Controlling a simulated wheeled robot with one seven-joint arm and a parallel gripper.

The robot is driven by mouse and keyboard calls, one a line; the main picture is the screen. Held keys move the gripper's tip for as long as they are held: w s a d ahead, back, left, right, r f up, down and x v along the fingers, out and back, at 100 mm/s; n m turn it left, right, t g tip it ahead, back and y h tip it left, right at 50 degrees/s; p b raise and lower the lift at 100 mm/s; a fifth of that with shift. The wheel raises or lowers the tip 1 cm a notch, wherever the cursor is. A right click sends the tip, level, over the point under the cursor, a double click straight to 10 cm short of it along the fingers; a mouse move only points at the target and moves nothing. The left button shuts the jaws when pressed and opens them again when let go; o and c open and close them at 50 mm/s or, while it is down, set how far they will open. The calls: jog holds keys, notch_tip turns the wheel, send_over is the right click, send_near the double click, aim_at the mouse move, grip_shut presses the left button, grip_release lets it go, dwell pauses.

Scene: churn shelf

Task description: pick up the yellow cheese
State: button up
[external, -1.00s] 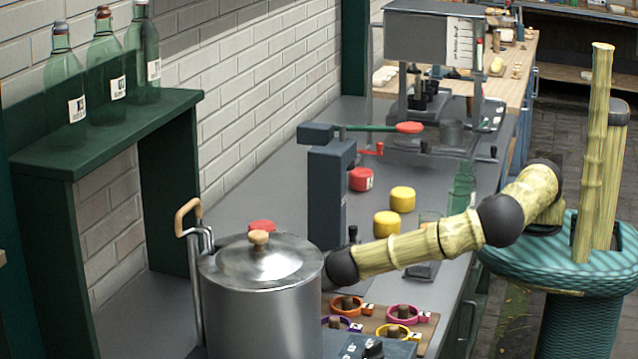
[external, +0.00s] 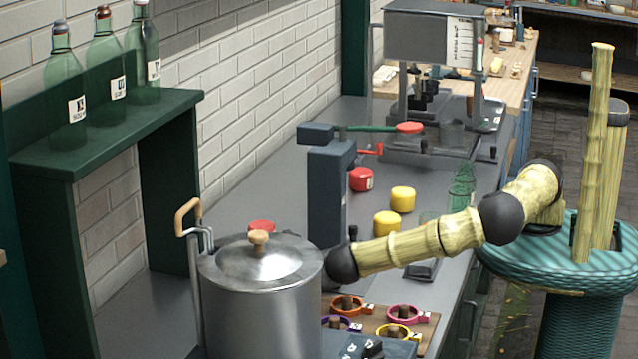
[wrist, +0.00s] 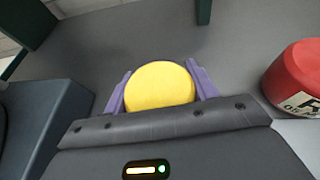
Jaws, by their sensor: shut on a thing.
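A round yellow cheese (wrist: 160,86) sits between the two purple fingers of my gripper (wrist: 161,78) in the wrist view. The fingers touch it on both sides, and my gripper is shut on it. In the external view the steel pot hides my gripper and this cheese. Two other yellow cheeses, a farther one (external: 402,199) and a nearer one (external: 387,224), stand on the grey counter (external: 262,190) beyond my forearm. Whether the held cheese touches the counter is hard to tell.
A red cheese with a white label (wrist: 297,82) is right of my gripper. Another red cheese (external: 361,179) stands farther back. The lidded steel pot (external: 262,300), a dark post (external: 328,195) and a board with coloured rings (external: 425,325) crowd the arm. A green bottle (external: 463,180) stands near the counter edge.

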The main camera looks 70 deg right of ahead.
notch_tip(320, 180, up, 10)
jog(key=shift+f, duration=0.2)
dwell(0.8)
jog(key=shift+r, duration=0.1)
